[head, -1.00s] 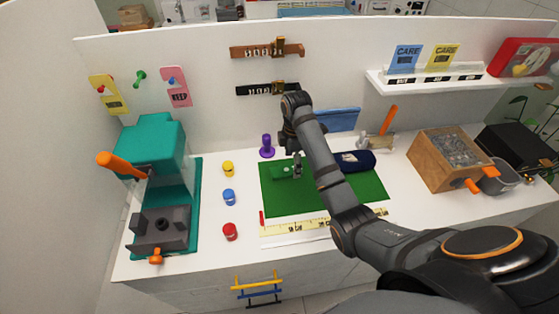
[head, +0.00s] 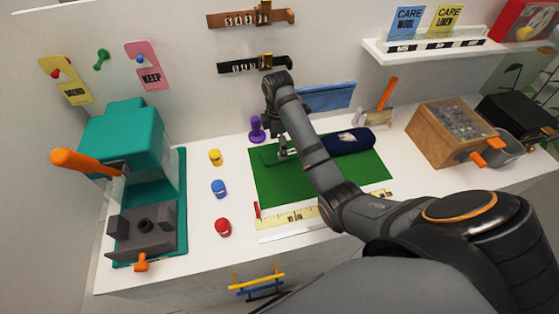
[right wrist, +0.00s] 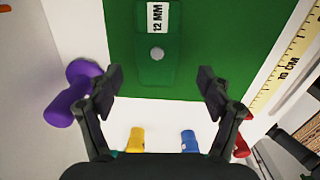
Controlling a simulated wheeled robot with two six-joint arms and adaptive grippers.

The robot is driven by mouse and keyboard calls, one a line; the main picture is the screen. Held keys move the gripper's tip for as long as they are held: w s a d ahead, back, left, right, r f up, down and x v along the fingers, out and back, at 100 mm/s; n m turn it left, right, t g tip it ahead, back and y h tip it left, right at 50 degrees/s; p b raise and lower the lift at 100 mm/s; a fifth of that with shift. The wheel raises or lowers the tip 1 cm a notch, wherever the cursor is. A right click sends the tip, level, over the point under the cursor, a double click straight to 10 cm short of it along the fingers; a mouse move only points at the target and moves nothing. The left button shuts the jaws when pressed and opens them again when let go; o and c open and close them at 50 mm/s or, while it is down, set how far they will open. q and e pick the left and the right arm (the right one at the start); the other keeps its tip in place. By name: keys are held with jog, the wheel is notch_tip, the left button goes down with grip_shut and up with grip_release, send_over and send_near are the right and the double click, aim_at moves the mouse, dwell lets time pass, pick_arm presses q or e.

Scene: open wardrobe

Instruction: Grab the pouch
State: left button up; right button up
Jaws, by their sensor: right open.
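A dark navy, rounded soft pouch-like thing (head: 350,141) with a pale patch lies on the right part of the green mat (head: 330,183). A flat green piece (head: 270,158) lies on the mat's left part. In the right wrist view this green piece (right wrist: 157,70) shows a pale round dot and a "12 MM" label. My right gripper (head: 283,150) is over the green piece. Its fingers (right wrist: 162,84) are open and apart, with the near end of the green piece between them in the picture. Nothing is held. My left gripper is out of view.
A purple knob-like piece (head: 257,129) stands left of the mat's far corner. Yellow (head: 215,157), blue (head: 218,189) and red (head: 223,228) pieces stand left of the mat. A teal press (head: 130,145) is farther left. A wooden box (head: 440,150) is at right. A ruler (head: 310,216) lies along the mat's front.

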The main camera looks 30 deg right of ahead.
jog(key=shift+f+b, duration=0.2)
jog(key=shift+b, duration=0.1)
jog(key=f+b, duration=0.2)
jog(key=f, duration=0.1)
jog(key=f+b, duration=0.1)
jog(key=shift+w+d+f, duration=0.15)
jog(key=shift+d, duration=0.25)
jog(key=shift+f, duration=0.15)
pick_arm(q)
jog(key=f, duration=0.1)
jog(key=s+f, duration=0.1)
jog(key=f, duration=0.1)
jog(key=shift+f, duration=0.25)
pick_arm(e)
jog(key=shift+c, duration=0.2)
jog(key=shift+c, duration=1.4)
jog(key=c, duration=0.9)
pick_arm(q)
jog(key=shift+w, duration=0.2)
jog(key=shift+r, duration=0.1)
pick_arm(e)
jog(key=shift+r, duration=0.2)
